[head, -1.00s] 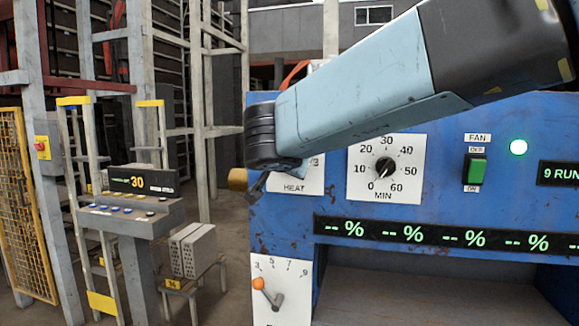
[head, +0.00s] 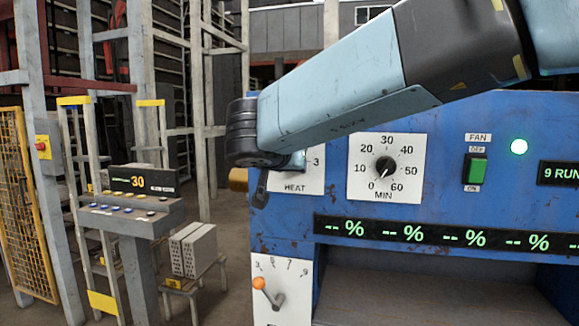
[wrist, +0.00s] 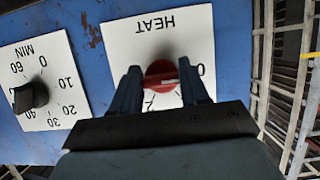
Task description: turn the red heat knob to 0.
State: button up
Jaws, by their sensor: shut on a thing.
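The red heat knob (wrist: 161,75) sits on the white HEAT plate (wrist: 145,35), which the wrist view shows upside down. My gripper (wrist: 160,82) has one dark finger on each side of the knob and is shut on it. A pale mark shows on the knob, but I cannot tell which number it points at. The 0 shows just right of the right finger, and other numerals are partly hidden by my gripper. In the head view, my arm hides the knob and most of the HEAT plate (head: 312,180); only a 3 and the word HEAT show.
The MIN dial (head: 386,168) is right of the HEAT plate on the blue panel (head: 450,140). A green fan switch (head: 477,170) is farther right. An orange-tipped lever (head: 266,290) is below. A grey stand with buttons (head: 130,215) and bricks (head: 193,250) stand at left.

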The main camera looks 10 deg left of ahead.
jog(key=o, duration=1.1)
jog(key=shift+w, duration=0.1)
jog(key=shift+c, duration=0.2)
jog(key=v, duration=1.3)
jog(key=shift+s, duration=0.4)
jog(key=shift+r, duration=0.1)
